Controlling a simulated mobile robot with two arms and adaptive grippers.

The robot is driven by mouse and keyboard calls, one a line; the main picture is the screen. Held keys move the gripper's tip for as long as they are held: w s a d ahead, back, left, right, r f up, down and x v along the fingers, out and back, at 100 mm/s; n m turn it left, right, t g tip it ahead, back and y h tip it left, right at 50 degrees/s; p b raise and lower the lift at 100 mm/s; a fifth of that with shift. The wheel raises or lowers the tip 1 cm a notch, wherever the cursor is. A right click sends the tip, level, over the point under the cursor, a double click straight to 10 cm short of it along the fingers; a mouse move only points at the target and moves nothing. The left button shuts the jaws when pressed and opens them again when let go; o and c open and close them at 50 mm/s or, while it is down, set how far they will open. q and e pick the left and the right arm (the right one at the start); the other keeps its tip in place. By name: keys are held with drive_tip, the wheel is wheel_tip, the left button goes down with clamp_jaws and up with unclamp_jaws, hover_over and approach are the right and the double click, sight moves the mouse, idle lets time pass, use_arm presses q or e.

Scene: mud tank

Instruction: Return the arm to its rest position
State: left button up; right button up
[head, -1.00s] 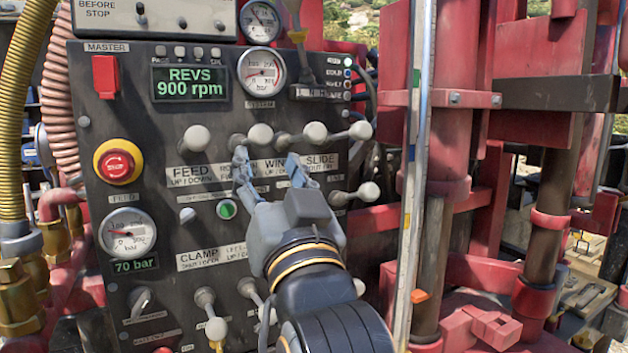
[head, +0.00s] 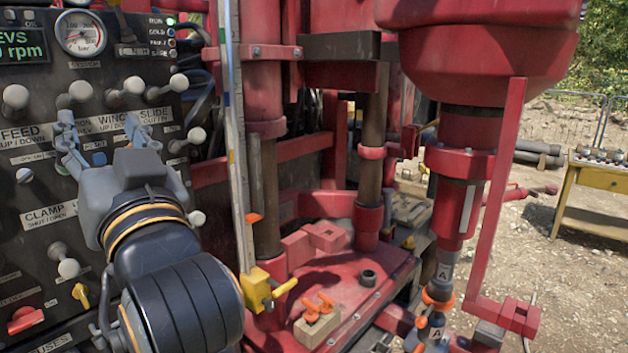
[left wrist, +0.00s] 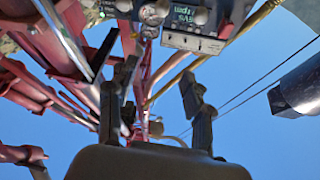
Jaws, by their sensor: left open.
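My left gripper (head: 68,148) is in the head view at the left, in front of the dark control panel (head: 40,205). Its fingers are spread apart with nothing between them. They are near the row of white-knobbed levers, such as the winch lever (head: 125,92); whether they touch the panel I cannot tell. In the left wrist view the two fingers (left wrist: 160,95) stand apart, with blue sky between and beyond them. The panel also shows upside down at the top of that view (left wrist: 195,40). My right gripper is in neither view.
The red drill mast (head: 262,90) and its red base plate (head: 345,290) stand right of my arm. A yellow clamp (head: 262,290) sits on the upright measuring strip close by. A drill string (head: 462,200) hangs further right. A yellow table (head: 595,180) stands on open gravel.

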use_arm(q)
drive_tip(key=w+f+m+g+h, duration=0.25)
drive_tip(key=f+h, duration=0.25)
drive_tip(key=f, duration=1.3)
drive_tip(key=w+f+m+g+h, duration=0.2)
drive_tip(key=f+m+h, duration=0.3)
drive_tip(key=f, duration=1.3)
drive_tip(key=s+d+f+g+h, duration=0.2)
drive_tip(key=s+f+g+h, duration=0.55)
drive_tip(key=s+f, duration=1.6)
wheel_tip(320, 180, down, 26)
drive_tip(key=g+y, duration=0.2)
drive_tip(key=g, duration=0.1)
drive_tip(key=s+a+f+g, duration=0.1)
drive_tip(key=s+a+f, duration=0.2)
drive_tip(key=s+f, duration=1.4)
drive_tip(key=shift+s+f+m, duration=0.2)
drive_tip(key=shift+s+m, duration=0.1)
drive_tip(key=shift+m, duration=0.15)
